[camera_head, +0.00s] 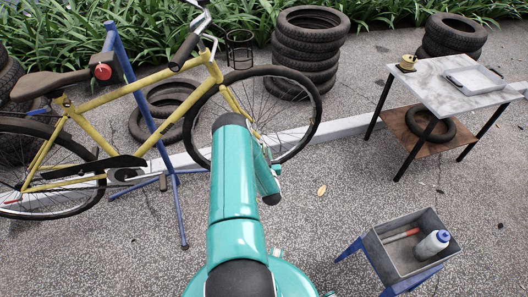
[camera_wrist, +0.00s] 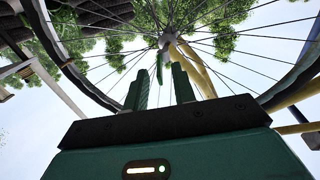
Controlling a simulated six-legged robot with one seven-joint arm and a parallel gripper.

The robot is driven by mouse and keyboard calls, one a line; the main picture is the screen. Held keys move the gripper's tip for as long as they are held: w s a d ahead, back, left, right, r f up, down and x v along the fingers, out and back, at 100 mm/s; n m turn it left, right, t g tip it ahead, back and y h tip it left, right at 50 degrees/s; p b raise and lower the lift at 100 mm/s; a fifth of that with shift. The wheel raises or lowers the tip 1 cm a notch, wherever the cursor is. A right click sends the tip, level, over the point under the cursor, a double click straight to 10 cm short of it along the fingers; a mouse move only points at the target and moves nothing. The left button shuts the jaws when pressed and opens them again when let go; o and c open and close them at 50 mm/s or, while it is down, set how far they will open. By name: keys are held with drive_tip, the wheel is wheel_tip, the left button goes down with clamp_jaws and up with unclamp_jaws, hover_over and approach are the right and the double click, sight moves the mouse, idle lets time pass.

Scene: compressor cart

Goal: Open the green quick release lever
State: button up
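The green quick release lever (camera_wrist: 159,66) hangs down from the front wheel's hub (camera_wrist: 167,41) in the wrist view. It is small and dark green. My gripper (camera_wrist: 160,74) is open, with one finger on each side of the lever in the picture. The lever appears beyond the fingertips, but I cannot tell how far. I see no contact. In the head view the yellow bicycle (camera_head: 141,83) stands upright, and its front wheel (camera_head: 309,79) is partly behind my teal arm. I cannot make out the lever there.
A blue repair stand (camera_head: 146,110) holds the bicycle. Spokes and the yellow fork (camera_wrist: 196,70) are close around the hub. Tyre stacks (camera_head: 305,60) stand behind. A small table (camera_head: 437,85) is at right, and a grey bin (camera_head: 386,258) with a bottle (camera_head: 432,246) is at lower right.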

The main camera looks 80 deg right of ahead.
drive_tip(key=shift+x, duration=0.9)
clamp_jaws()
drive_tip(key=shift+s+d+n+t+y, duration=0.2)
drive_tip(key=shift+n+t+y, duration=0.15)
drive_tip(key=shift+n+t, duration=0.25)
drive_tip(key=shift+s+d+n+t+y, duration=0.15)
drive_tip(key=shift+n+t+y, duration=0.25)
drive_tip(key=shift+t, duration=0.35)
drive_tip(key=shift+s+d+n+t+y, duration=0.1)
drive_tip(key=shift+s+n+t+y, duration=0.1)
drive_tip(key=shift+n+t+y, duration=0.3)
